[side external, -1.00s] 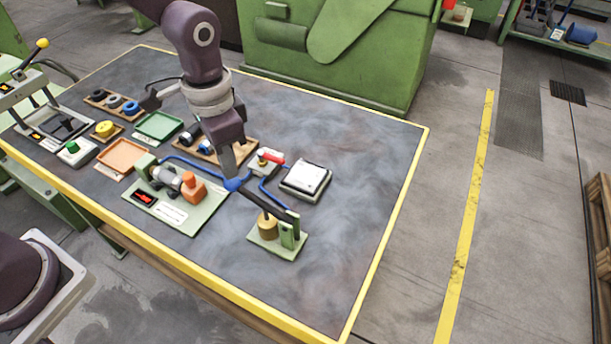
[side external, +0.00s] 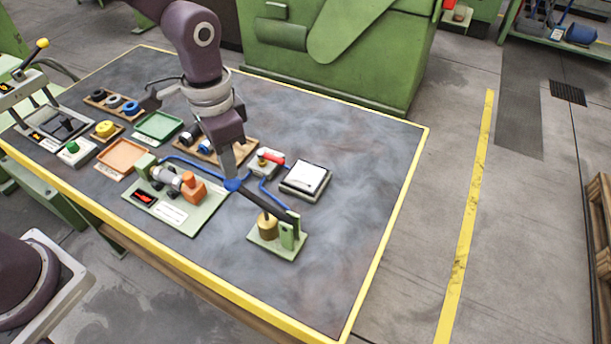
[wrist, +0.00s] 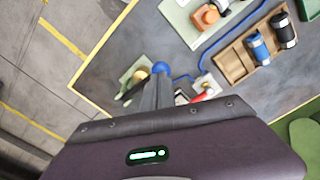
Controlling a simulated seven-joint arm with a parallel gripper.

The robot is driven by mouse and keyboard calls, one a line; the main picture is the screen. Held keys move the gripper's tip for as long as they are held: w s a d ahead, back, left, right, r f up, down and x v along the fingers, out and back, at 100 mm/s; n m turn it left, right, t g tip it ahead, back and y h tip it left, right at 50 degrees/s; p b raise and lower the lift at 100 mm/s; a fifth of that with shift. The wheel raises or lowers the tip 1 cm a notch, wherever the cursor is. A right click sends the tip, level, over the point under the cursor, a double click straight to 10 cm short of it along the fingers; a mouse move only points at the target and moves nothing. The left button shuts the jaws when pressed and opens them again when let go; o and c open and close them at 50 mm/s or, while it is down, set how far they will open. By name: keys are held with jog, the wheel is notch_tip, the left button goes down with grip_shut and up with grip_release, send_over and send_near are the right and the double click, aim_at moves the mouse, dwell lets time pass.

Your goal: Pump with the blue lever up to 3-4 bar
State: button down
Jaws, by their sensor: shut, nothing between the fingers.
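The pump stands on a green base (side external: 283,246) with a brass-coloured cylinder (side external: 267,227). Its dark lever (side external: 262,201) rises to the left and ends in a blue knob (side external: 233,184). My gripper (side external: 232,177) is shut and empty, with its fingertips at the blue knob from above; they look in contact, but I cannot be sure. In the wrist view the blue knob (wrist: 161,68) shows just beyond the fingertips (wrist: 158,80). A small block with a red handle (side external: 271,158) stands behind, joined by blue hose. No gauge reading is legible.
A green plate with an orange part (side external: 193,187) lies left of the pump. A white-topped square box (side external: 306,179) stands to the right. Trays (side external: 158,126) and small parts fill the left of the table. The right side of the table (side external: 370,190) is clear.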

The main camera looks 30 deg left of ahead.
jog(key=shift+f, duration=0.1)
jog(key=shift+f, duration=0.8)
dwell(0.5)
dwell(1.5)
